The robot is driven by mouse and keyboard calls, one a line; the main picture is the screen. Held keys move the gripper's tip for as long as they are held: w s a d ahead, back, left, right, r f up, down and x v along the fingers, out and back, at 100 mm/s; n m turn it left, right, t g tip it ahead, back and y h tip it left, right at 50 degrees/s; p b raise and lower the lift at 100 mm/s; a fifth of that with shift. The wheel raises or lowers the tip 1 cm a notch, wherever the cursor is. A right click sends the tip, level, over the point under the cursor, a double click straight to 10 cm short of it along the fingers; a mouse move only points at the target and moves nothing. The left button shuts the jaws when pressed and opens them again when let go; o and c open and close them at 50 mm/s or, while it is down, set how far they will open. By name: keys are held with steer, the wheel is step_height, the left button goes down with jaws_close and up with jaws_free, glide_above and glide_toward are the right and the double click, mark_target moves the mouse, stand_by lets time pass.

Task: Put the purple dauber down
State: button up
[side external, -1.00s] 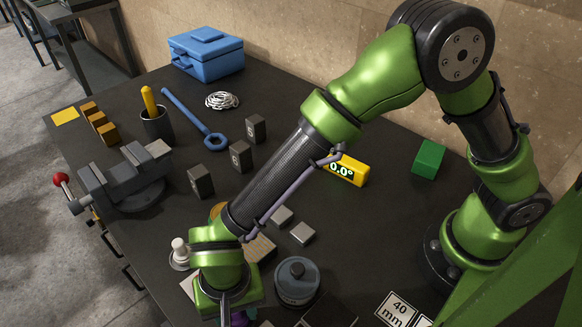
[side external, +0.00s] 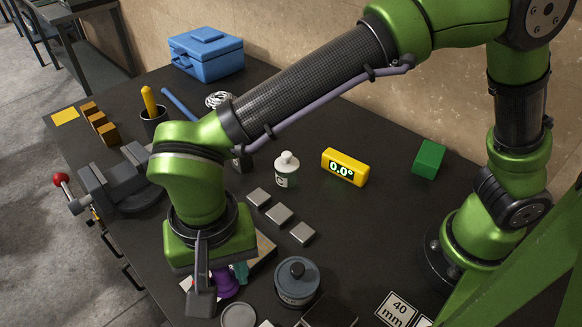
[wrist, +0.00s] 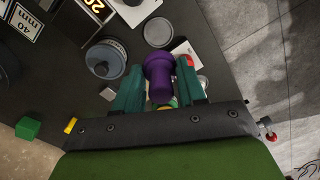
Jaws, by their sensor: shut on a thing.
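The purple dauber (side external: 225,284) is between the teal fingers of my gripper (side external: 230,275), partly hidden by the gripper in the side view. In the wrist view, the dauber (wrist: 158,72) points out from between the two fingers of my gripper (wrist: 159,84), which are shut on it. Its rounded purple end faces away from the palm. It appears to be above the table, near the front edge, left of the grey lidded pot (side external: 297,281). I cannot tell its exact height.
A flat grey disc (side external: 238,316) lies below and right of the gripper. A grey vise (side external: 125,180) is at the left. A white card (wrist: 185,49) lies near the dauber.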

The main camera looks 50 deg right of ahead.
steer(key=shift+r, duration=0.95)
steer(key=w+d+m, duration=0.4)
steer(key=w+d, duration=0.3)
steer(key=w, duration=0.2)
steer(key=m, duration=1.4)
glide_above(306, 151)
step_height(306, 151, down, 11)
steer(key=shift+s+f, duration=0.1)
steer(key=shift+f, duration=2.15)
steer(key=shift+f, duration=0.2)
